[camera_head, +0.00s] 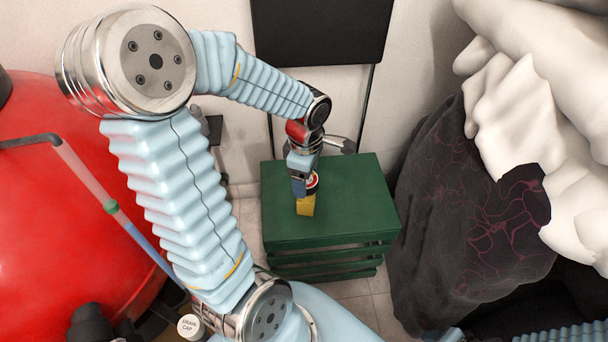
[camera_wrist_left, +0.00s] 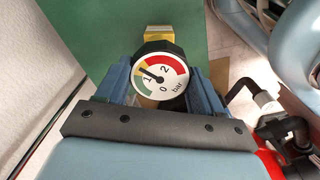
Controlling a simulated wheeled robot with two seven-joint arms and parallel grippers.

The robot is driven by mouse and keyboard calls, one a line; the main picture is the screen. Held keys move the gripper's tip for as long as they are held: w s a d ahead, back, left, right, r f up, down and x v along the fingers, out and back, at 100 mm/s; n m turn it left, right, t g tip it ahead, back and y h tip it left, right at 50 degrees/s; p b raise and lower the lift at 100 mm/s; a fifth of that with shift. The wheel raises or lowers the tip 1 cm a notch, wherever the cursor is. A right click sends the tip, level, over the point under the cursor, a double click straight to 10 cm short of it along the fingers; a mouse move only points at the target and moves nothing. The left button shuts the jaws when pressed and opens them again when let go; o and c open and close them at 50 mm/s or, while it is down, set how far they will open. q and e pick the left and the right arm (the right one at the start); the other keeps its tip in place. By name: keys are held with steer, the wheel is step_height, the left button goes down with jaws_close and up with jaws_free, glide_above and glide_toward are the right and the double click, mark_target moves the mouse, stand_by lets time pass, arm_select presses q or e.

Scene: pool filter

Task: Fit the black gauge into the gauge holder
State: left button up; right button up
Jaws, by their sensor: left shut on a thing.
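The black gauge (camera_wrist_left: 165,80) has a white, green, yellow and red dial marked "bar". It sits between the blue fingers of my left gripper (camera_wrist_left: 165,88), which is shut on it, dial toward the wrist camera. In the head view my left gripper (camera_head: 304,184) is over the green crate, and the gauge (camera_head: 313,182) shows at its right side. A yellow block (camera_head: 306,206) is just below the fingers; it also shows beyond the gauge in the left wrist view (camera_wrist_left: 158,34). I cannot make out the gauge holder.
The green slatted crate (camera_head: 355,200) has a mostly bare top. A large red tank (camera_head: 45,210) with pipes (camera_head: 90,180) stands at left. Dark cloth (camera_head: 450,210) and white cloth (camera_head: 540,120) hang at right. A black panel (camera_head: 320,30) is behind the crate.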

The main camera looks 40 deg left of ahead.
arm_select(q)
steer(key=shift+f+b, duration=0.55)
steer(key=shift+f, duration=0.3)
arm_select(e)
steer(key=shift+s+d+f, duration=0.1)
steer(key=shift+s+f, duration=0.05)
steer(key=shift+f, duration=0.85)
arm_select(q)
steer(key=o, duration=1.2)
steer(key=shift+r, duration=0.1)
steer(key=shift+o, duration=0.2)
arm_select(e)
steer(key=shift+r, duration=0.15)
arm_select(q)
step_height(320, 180, up, 5)
steer(key=p, duration=0.3)
steer(key=shift+p, duration=0.4)
steer(key=shift+r+p, duration=0.15)
steer(key=shift+p, duration=0.15)
steer(key=shift+w, duration=0.25)
arm_select(e)
steer(key=r, duration=0.3)
steer(key=shift+w+r, duration=0.25)
steer(key=shift+r, duration=0.05)
arm_select(q)
steer(key=shift+d, duration=0.1)
